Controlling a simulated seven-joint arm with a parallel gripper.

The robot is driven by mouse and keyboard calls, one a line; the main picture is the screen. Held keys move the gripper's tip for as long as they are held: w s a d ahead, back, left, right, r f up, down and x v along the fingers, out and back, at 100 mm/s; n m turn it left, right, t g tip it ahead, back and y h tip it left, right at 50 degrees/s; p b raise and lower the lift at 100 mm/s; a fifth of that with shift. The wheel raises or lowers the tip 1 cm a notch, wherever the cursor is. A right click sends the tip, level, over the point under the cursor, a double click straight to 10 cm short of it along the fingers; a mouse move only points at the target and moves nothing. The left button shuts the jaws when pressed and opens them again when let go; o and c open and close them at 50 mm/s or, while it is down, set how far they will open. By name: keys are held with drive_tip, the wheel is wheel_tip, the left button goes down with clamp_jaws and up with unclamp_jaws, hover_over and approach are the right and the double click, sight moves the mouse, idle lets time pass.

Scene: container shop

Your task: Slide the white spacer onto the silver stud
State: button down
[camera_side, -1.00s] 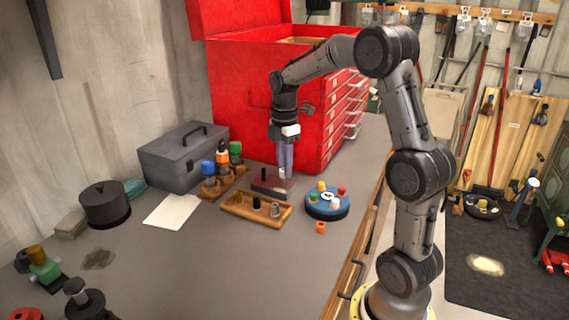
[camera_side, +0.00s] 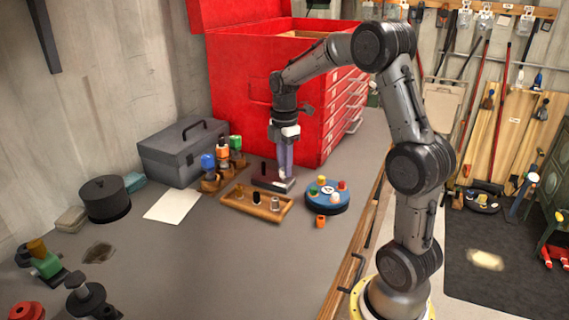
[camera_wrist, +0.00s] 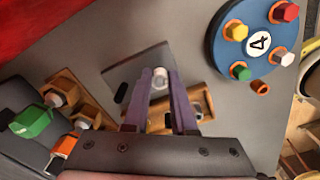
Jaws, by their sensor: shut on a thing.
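My gripper (camera_side: 286,178) points down over a small dark plate and is shut on the white spacer. In the wrist view the white spacer (camera_wrist: 160,78) shows between the tips of the purple fingers, over the right part of the plate (camera_wrist: 138,68). A black stud (camera_wrist: 121,93) stands near the plate's left edge. In the side view the plate (camera_side: 266,184) lies behind a wooden tray, and the fingers mostly hide the spacer. I cannot make out the silver stud; the spacer and fingers cover that part of the plate. I cannot tell whether spacer and stud touch.
The wooden tray (camera_side: 240,207) in front holds several small pieces. A blue round stand (camera_side: 312,206) with coloured pegs is to the right, with an orange ring (camera_side: 320,222) before it. Coloured bottles in wooden holders (camera_side: 212,184), a grey toolbox (camera_side: 172,163) and a red chest (camera_side: 240,100) stand behind.

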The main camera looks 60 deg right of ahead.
drive_tip(key=c, duration=0.7)
unclamp_jaws()
drive_tip(key=shift+o, duration=0.2)
wheel_tip(320, 180, up, 7)
idle(0.7)
